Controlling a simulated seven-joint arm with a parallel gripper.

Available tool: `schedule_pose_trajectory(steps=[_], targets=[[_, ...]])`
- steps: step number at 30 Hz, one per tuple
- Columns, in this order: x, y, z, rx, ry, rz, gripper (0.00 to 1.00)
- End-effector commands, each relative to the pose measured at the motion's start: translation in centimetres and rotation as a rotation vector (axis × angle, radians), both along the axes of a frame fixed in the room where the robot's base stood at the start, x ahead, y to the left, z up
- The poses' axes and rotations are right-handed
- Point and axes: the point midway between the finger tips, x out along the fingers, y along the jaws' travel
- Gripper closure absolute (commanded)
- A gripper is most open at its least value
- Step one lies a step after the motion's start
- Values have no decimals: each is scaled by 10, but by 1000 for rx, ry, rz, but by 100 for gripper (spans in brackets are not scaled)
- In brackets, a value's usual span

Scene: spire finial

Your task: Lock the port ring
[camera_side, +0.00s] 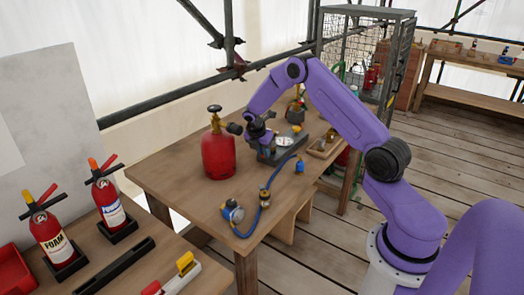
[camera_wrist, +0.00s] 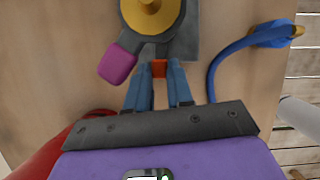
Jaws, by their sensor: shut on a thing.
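In the wrist view a dark grey ring (camera_wrist: 138,42) surrounds a round brass piece (camera_wrist: 152,8) at the top of the picture. A magenta tab (camera_wrist: 118,65) sticks out from the ring toward the lower left. My gripper (camera_wrist: 160,72) has its blue fingers shut on a small orange-red tab (camera_wrist: 159,69) just below the ring. Whether this tab is part of the ring I cannot tell. In the side view my gripper (camera_side: 262,140) is low beside a grey block (camera_side: 285,150) with a white dial. The ring is too small to make out there.
A red gas bottle (camera_side: 218,155) stands close left of my gripper. A blue hose (camera_side: 266,195) with fittings lies toward the table's front edge, and shows right in the wrist view (camera_wrist: 228,55). A small wooden tray (camera_side: 322,148) is to the right. The table's left front (camera_side: 180,195) is clear.

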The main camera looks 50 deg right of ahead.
Motion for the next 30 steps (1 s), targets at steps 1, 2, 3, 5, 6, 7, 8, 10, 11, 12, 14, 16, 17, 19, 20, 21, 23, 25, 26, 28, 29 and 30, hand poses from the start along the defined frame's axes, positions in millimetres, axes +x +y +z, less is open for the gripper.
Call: schedule_pose_trajectory(steps=[1,2,3,5,6,7,8,10,11,12,14,16,17,19,20,21,23,25,26,28,29,30], targets=[[1,0,2,-2,-9,42,100],[0,0,2,-3,-9,65,100],[-2,0,2,-2,-9,96,100],[-5,0,2,-2,-9,149,100],[-7,0,2,-2,-8,185,100],[-8,-1,2,-3,-9,213,100],[-10,-1,2,-2,-10,242,100],[-14,-2,2,-3,-9,307,100],[-15,-2,2,-2,-9,337,100],[-17,-3,2,-2,-9,374,100],[-20,-4,2,-2,-10,430,100],[-23,-5,2,-3,-9,497,100],[-24,-6,2,-2,-10,526,100],[-27,-7,2,-3,-10,593,100],[-28,-8,3,-3,-11,621,100],[-30,-9,3,-4,-11,652,100],[-31,-9,2,-4,-12,691,100],[-32,-10,2,-3,-11,727,100],[-33,-10,2,-3,-12,740,100],[-33,-11,2,-4,-12,771,100],[-34,-11,3,-4,-13,782,100],[-34,-12,3,-5,-12,797,100]])
